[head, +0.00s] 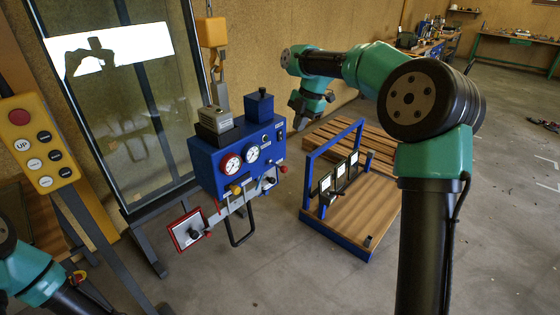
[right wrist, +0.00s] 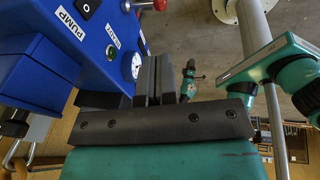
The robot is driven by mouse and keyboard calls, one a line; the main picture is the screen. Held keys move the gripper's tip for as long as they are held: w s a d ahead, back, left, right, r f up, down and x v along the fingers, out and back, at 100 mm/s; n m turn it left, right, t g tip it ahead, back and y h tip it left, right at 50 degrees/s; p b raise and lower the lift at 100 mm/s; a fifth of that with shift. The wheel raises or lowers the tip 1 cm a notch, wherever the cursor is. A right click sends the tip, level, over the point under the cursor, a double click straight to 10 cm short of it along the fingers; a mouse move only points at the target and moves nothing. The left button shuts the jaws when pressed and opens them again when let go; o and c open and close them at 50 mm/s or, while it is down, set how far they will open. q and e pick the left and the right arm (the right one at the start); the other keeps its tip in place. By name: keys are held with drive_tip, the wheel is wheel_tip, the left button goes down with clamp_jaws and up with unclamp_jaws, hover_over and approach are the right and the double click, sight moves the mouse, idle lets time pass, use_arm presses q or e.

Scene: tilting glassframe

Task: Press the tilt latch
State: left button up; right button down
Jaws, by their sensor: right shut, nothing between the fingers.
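A blue lifter unit (head: 208,160) with two dial gauges hangs from a chain in front of the glass pane. Below the gauges are a yellow knob (head: 235,189), a grey bar and a lever with a red tip (head: 283,169). I cannot tell which of these fittings is the tilt latch. My right gripper (head: 298,108) is in the air right of the unit's top, apart from it. In the right wrist view its fingers (right wrist: 166,80) are together and empty, with the blue unit's PUMP-labelled face close on the left. My left gripper is outside the view; only part of its arm shows.
A yellow pendant (head: 37,143) with buttons is at the left. The large framed glass pane (head: 130,130) stands behind the unit. A red-framed pad (head: 187,230) sticks out below it. A wooden-decked blue rack (head: 350,215) stands to the right, with bare floor between.

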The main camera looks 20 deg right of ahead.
sight(284, 166)
drive_tip(key=shift+f, duration=0.1)
drive_tip(key=x, duration=1.3)
drive_tip(key=shift+a+f, duration=0.1)
drive_tip(key=shift+f, duration=0.3)
drive_tip(key=shift+w, duration=0.1)
